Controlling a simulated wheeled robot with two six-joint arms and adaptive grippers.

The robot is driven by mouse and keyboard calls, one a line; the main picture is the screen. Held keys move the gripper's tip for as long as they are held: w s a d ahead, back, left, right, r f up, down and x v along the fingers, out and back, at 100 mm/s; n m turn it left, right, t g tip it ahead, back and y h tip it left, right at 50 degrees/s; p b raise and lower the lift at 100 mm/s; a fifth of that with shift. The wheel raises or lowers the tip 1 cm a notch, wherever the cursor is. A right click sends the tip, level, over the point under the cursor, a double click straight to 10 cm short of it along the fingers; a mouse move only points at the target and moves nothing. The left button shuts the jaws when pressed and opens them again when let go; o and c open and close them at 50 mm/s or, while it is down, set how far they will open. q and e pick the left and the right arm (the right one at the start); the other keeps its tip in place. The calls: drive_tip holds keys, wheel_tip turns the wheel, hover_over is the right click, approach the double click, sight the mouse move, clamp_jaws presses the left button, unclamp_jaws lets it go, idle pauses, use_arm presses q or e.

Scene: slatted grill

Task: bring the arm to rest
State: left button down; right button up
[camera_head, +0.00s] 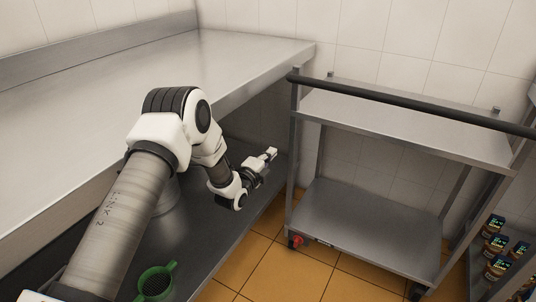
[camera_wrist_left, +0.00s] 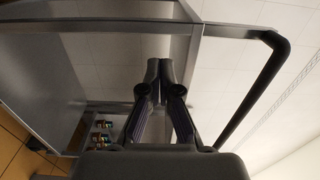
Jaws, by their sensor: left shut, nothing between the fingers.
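My left arm reaches in from the lower left in the head view, bent at a raised elbow. My left gripper (camera_head: 270,153) is at its end, beside the steel counter and in front of the left end of the cart. In the left wrist view the two fingers (camera_wrist_left: 160,75) meet at their tips, with nothing between them. My right gripper is not in view.
A steel counter (camera_head: 235,60) runs along the left wall, with a lower shelf (camera_head: 190,235) holding a green round item (camera_head: 155,284). A metal cart (camera_head: 420,128) with a dark handle bar (camera_head: 400,101) stands right. Several jars (camera_head: 495,245) sit at the far right. Orange floor (camera_head: 285,265) is clear between.

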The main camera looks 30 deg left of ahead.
use_arm(q)
drive_tip(key=s+d+f+n+g, duration=0.1)
drive_tip(key=s+d+f+g, duration=0.35)
drive_tip(key=s+f, duration=0.5)
drive_tip(key=s+d+f+n+g, duration=0.25)
drive_tip(key=s+d+f, duration=0.25)
drive_tip(key=s+f, duration=0.5)
drive_tip(key=s+f+n+g, duration=0.4)
drive_tip(key=s+f+g, duration=0.15)
drive_tip(key=s, duration=0.65)
drive_tip(key=s+n+g, duration=0.5)
drive_tip(key=s+n, duration=0.5)
drive_tip(key=s, duration=0.6)
wheel_tip(320, 180, up, 20)
drive_tip(key=n+p, duration=0.1)
drive_tip(key=p, duration=1.9)
drive_tip(key=shift+r+y, duration=0.15)
drive_tip(key=shift+y, duration=0.15)
drive_tip(key=shift+s+g, duration=0.1)
drive_tip(key=shift+g, duration=0.15)
